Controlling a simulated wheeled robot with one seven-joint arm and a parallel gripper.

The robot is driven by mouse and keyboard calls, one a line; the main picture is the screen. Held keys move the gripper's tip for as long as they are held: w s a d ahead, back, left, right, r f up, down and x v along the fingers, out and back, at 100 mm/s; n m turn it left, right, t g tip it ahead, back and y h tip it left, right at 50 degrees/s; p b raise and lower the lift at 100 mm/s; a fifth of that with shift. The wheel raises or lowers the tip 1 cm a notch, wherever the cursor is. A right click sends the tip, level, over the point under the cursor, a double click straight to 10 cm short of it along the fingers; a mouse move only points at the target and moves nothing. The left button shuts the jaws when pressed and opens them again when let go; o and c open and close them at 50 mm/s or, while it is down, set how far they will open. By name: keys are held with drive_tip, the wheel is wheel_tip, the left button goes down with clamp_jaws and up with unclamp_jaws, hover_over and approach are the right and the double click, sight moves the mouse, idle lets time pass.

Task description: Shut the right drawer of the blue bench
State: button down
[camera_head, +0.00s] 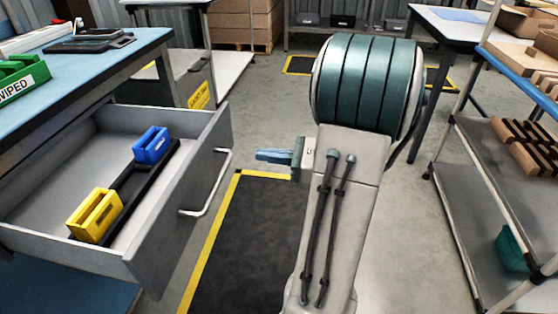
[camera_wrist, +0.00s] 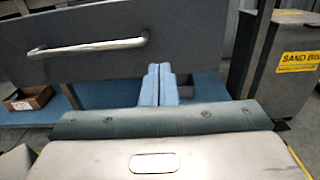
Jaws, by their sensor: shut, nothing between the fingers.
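The blue bench (camera_head: 62,82) stands at the left in the head view. Its grey drawer (camera_head: 178,205) is pulled well out, with a metal bar handle (camera_head: 222,180) on the front. A blue bin (camera_head: 151,146) and a yellow bin (camera_head: 94,215) sit inside on a black strip. My gripper (camera_head: 262,155) is shut and empty, right of the drawer front and apart from the handle, pointing left. In the wrist view, the shut blue fingers (camera_wrist: 158,72) show below and right of the handle (camera_wrist: 90,46) on the drawer front (camera_wrist: 190,40).
A green bin (camera_head: 22,78) and dark flat items (camera_head: 90,42) lie on the bench top. A dark floor mat (camera_head: 255,235) with yellow edging lies below my arm. A shelf cart (camera_head: 510,175) stands at the right. A sand bin (camera_wrist: 270,65) shows in the wrist view.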

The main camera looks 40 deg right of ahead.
sight(231, 152)
drive_tip(key=b+x, duration=0.2)
drive_tip(key=x, duration=0.6)
drive_tip(key=shift+w+a+f+b, duration=0.1)
drive_tip(key=shift+w+a+b, duration=0.15)
drive_tip(key=shift+a+b, duration=0.05)
